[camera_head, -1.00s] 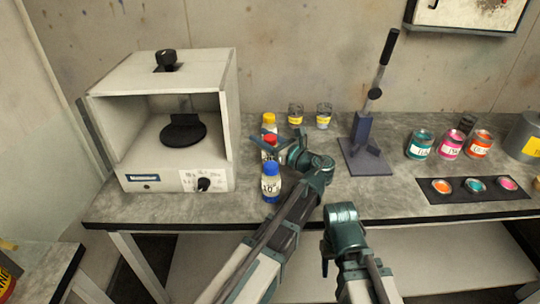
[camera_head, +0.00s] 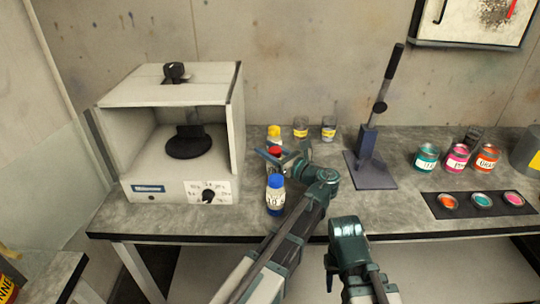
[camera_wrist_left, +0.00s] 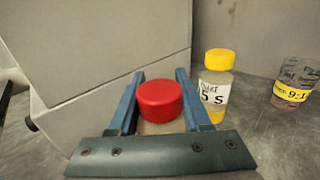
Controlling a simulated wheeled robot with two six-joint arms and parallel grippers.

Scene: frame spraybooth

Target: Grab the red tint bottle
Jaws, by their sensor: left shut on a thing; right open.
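The red tint bottle (camera_head: 273,152) stands between a yellow-capped bottle and a blue-capped bottle on the bench, beside the white booth-like machine. In the left wrist view its red cap (camera_wrist_left: 160,100) sits between the two blue fingers. My left gripper (camera_head: 277,155) is shut on this bottle; the fingers lie on either side of it just below the cap. The bottle's lower body is mostly hidden by the gripper and the blue-capped bottle. My right gripper (camera_head: 330,280) hangs in front of the bench edge, pointing down and away from the bottles, empty.
The blue-capped bottle (camera_head: 275,196) is close in front, the yellow-capped bottle (camera_wrist_left: 216,85) close behind. The white machine (camera_head: 170,130) stands left. Two glass cups (camera_head: 300,128) are behind. A lever press (camera_head: 372,150), paint cans (camera_head: 457,158) and a black tray (camera_head: 435,205) are right.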

